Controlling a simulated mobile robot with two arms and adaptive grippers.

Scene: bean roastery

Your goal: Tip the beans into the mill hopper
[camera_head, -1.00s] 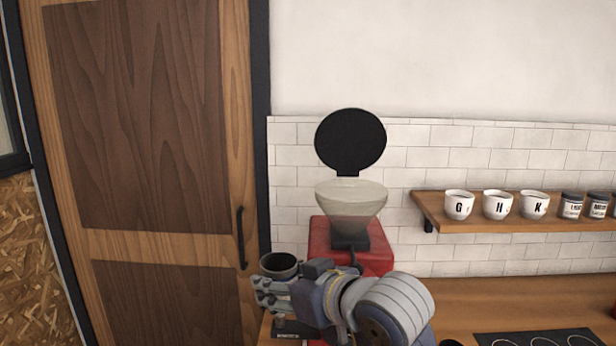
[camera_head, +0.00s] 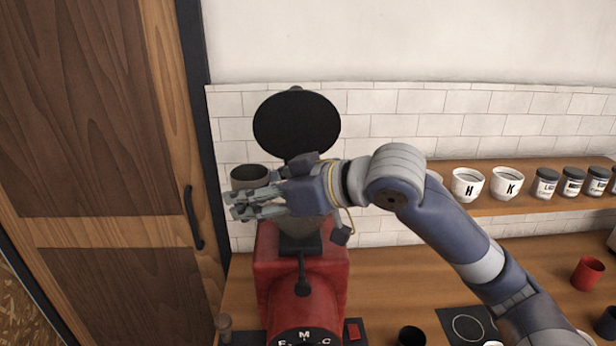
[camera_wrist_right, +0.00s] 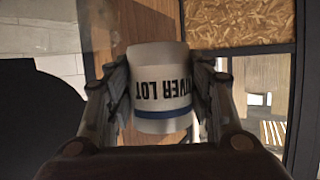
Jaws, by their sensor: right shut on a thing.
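My right gripper (camera_head: 243,205) is shut on a cup (camera_head: 250,175). In the head view the cup's dark open mouth faces up, at the upper left of the mill. In the right wrist view the cup (camera_wrist_right: 161,88) is white with a blue band and upside-down lettering, between both fingers. I cannot see any beans in it. The red mill (camera_head: 300,275) stands on the counter. Its clear hopper (camera_head: 300,226) is mostly hidden behind my gripper. The round black hopper lid (camera_head: 296,122) stands raised behind it. My left gripper is not in view.
A wooden shelf (camera_head: 545,200) on the tiled wall carries lettered white cups (camera_head: 507,184) and dark jars. A red cup (camera_head: 587,273) stands on the counter (camera_head: 400,270) at right. A wooden door (camera_head: 100,150) is at left.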

